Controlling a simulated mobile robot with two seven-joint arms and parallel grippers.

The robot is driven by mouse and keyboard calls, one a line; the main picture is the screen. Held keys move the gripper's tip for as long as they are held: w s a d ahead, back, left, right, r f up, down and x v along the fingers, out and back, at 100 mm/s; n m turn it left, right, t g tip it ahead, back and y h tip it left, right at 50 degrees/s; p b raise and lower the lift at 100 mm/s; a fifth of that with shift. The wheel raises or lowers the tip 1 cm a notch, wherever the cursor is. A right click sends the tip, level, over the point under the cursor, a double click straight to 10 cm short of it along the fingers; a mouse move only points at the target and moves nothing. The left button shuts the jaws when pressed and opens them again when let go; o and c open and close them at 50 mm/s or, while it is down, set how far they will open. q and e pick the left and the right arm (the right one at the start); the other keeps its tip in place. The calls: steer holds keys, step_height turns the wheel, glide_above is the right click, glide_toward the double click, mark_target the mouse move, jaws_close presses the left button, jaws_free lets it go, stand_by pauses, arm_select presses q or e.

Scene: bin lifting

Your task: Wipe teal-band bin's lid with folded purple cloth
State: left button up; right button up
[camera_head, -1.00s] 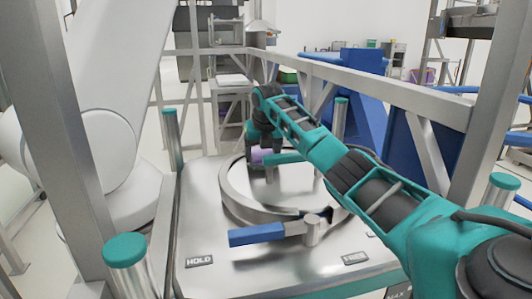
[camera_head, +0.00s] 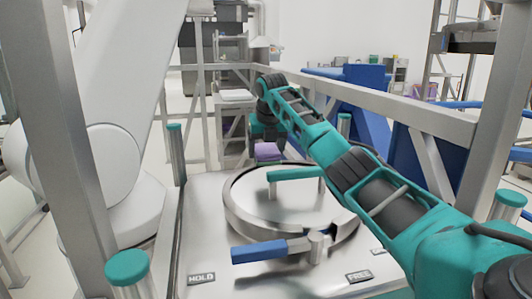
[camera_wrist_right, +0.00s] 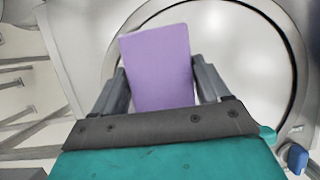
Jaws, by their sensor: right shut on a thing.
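The bin's round metal lid (camera_head: 285,207) lies flat inside a raised clamp ring, with a teal handle (camera_head: 293,173) above it. It also shows behind the cloth in the right wrist view (camera_wrist_right: 232,62). My right gripper (camera_head: 266,142) is shut on the folded purple cloth (camera_head: 268,153), at the lid's far side. In the right wrist view, the cloth (camera_wrist_right: 157,65) sticks out flat between the two dark fingers. The head view shows the cloth apparently above the far rim; I cannot tell any contact with the lid. My left gripper is out of view.
A blue-handled lever (camera_head: 259,251) crosses the lid's near side, between plates marked HOLD (camera_head: 201,279) and FREE (camera_head: 358,276). Teal-capped posts (camera_head: 127,268) stand around the metal top. A grey rail (camera_head: 395,105) runs along the right, and a large white body (camera_head: 118,150) stands at left.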

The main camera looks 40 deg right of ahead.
steer(key=shift+r, duration=1.45)
steer(key=shift+a, duration=0.1)
